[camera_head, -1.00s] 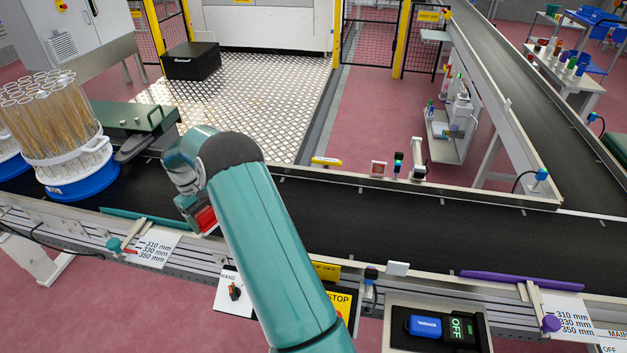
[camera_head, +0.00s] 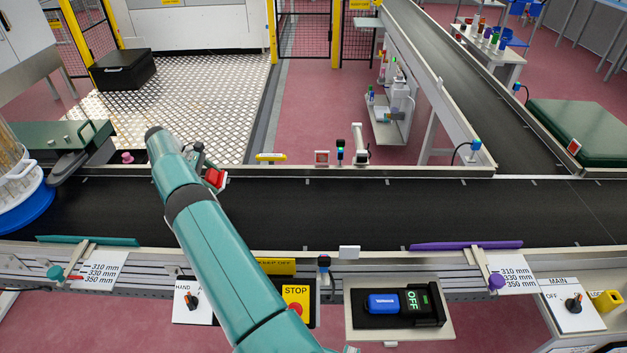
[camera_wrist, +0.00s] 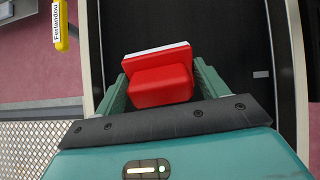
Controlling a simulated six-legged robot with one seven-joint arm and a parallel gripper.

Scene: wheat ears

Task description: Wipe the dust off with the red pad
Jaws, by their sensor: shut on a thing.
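The red pad (camera_head: 215,178) is a red block with a thin white layer on its far face, seen clearly in the wrist view (camera_wrist: 160,82). My gripper (camera_wrist: 160,90) is shut on it, with a green finger on each side. In the head view my gripper (camera_head: 204,172) is partly hidden behind my arm and holds the pad over the far side of the black conveyor belt (camera_head: 350,205). In the wrist view the pad is over the dark belt; I cannot tell its height. I cannot make out any dust.
Control boxes and a stop button (camera_head: 296,308) line the front.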

